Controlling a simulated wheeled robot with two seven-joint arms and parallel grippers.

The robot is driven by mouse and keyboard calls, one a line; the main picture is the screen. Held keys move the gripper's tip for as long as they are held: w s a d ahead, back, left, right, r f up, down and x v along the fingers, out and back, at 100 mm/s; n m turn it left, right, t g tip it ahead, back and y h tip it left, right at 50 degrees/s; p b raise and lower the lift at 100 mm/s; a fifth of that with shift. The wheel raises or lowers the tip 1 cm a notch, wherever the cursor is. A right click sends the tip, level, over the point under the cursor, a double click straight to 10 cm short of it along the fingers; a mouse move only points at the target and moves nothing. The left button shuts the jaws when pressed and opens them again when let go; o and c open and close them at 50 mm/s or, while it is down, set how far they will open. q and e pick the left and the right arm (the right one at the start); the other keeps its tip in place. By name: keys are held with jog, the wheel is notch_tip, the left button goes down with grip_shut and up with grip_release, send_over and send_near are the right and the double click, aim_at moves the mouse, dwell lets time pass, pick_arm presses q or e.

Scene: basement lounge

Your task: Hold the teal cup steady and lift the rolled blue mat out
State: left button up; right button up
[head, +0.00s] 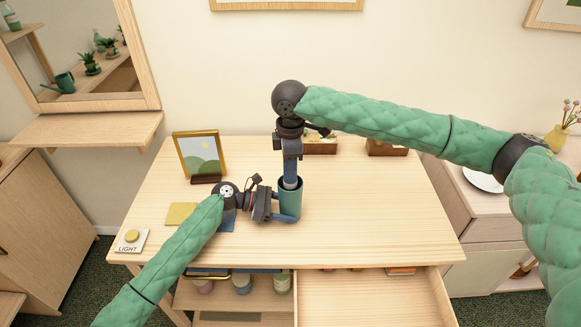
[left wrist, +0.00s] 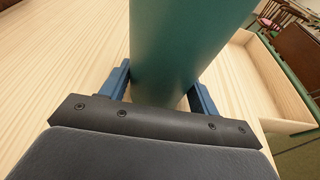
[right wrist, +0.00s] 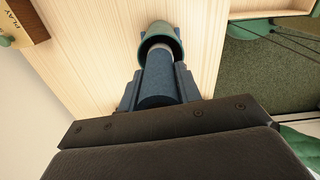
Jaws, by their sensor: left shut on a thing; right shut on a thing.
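The teal cup (head: 290,202) stands upright on the wooden table. My left gripper (head: 287,210) is shut around the cup's side from the left; the cup (left wrist: 185,50) also fills the middle of the left wrist view between the blue fingers (left wrist: 160,95). My right gripper (head: 291,168) points straight down above the cup. In the right wrist view it is shut on the rolled blue mat (right wrist: 158,80), between its two fingers (right wrist: 158,88). The mat's far end reaches to the mouth of the cup (right wrist: 160,38); how much is still inside is hard to tell.
A picture frame (head: 200,154) stands at the back left of the table (head: 380,210). A yellow square (head: 181,213), a blue square and a light switch plate (head: 131,240) lie at the left. Small wooden boxes (head: 320,146) are at the back. An open drawer (head: 365,300) juts out in front.

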notch_tip(320, 180, up, 14)
dwell(2.5)
pick_arm(q)
jog(key=o, duration=1)
jog(key=shift+a, duration=0.1)
